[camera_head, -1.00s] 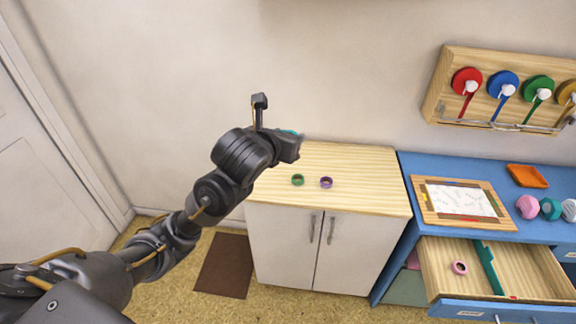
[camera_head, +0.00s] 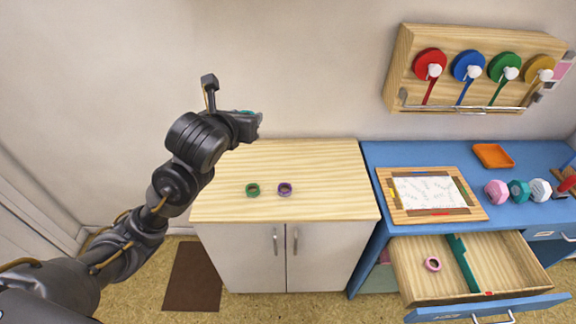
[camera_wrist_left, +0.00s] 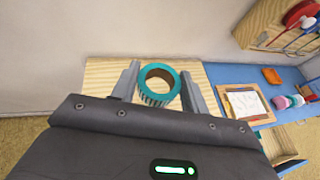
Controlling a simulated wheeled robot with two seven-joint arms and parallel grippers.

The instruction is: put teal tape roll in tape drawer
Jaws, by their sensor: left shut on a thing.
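The teal tape roll (camera_wrist_left: 147,94) is held between the two fingers of my left gripper (camera_wrist_left: 158,88) in the left wrist view. In the head view my left gripper (camera_head: 250,122) is above the back left of the wooden cabinet top, and only a sliver of teal shows there. The open drawer (camera_head: 410,282) is at the lower right, under the blue desk. It has a teal divider (camera_head: 462,264), and a pink tape roll (camera_head: 432,264) lies in its left compartment. My right gripper is not in view.
A green roll (camera_head: 252,189) and a purple roll (camera_head: 285,189) lie on the wooden cabinet top (camera_head: 335,190). A tape rack (camera_head: 400,70) hangs on the wall above.

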